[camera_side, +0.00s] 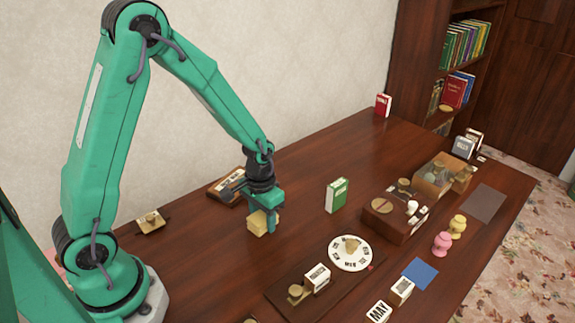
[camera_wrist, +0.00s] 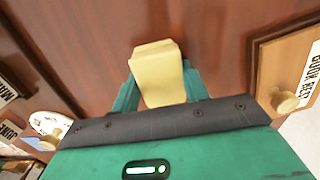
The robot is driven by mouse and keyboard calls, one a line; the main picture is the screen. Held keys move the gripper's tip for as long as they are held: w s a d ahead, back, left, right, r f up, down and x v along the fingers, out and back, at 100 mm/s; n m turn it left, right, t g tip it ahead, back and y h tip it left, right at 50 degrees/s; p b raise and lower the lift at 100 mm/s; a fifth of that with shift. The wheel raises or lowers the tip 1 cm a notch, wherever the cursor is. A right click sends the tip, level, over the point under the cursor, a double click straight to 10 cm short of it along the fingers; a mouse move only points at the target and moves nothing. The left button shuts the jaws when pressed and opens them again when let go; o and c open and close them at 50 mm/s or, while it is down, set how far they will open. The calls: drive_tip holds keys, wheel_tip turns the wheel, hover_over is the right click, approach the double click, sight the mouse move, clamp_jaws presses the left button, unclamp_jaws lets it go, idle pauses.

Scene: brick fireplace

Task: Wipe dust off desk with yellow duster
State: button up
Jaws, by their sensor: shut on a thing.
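The yellow duster (camera_side: 261,222) is a pale yellow block held between the fingers of my gripper (camera_side: 264,212). In the side view it is at or just above the desk (camera_side: 190,265); I cannot tell if it touches. In the wrist view the duster (camera_wrist: 158,75) sits between the two green fingers of my gripper (camera_wrist: 160,92), with its top end reaching past them. The desk is dark reddish-brown wood with a shine. I cannot make out any dust on it.
A green book (camera_side: 337,195) stands right of my gripper. A white round dial (camera_side: 349,253) and a wooden box (camera_side: 393,218) lie farther right. A wooden book rest (camera_side: 227,186) is behind my gripper. A small knobbed plate (camera_side: 150,221) lies left. Desk between is bare.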

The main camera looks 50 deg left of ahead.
sight(292, 208)
drive_tip(key=shift+w, duration=4.95)
drive_tip(key=shift+s, duration=6)
drive_tip(key=shift+r, duration=4.15)
drive_tip(key=shift+w, duration=0.1)
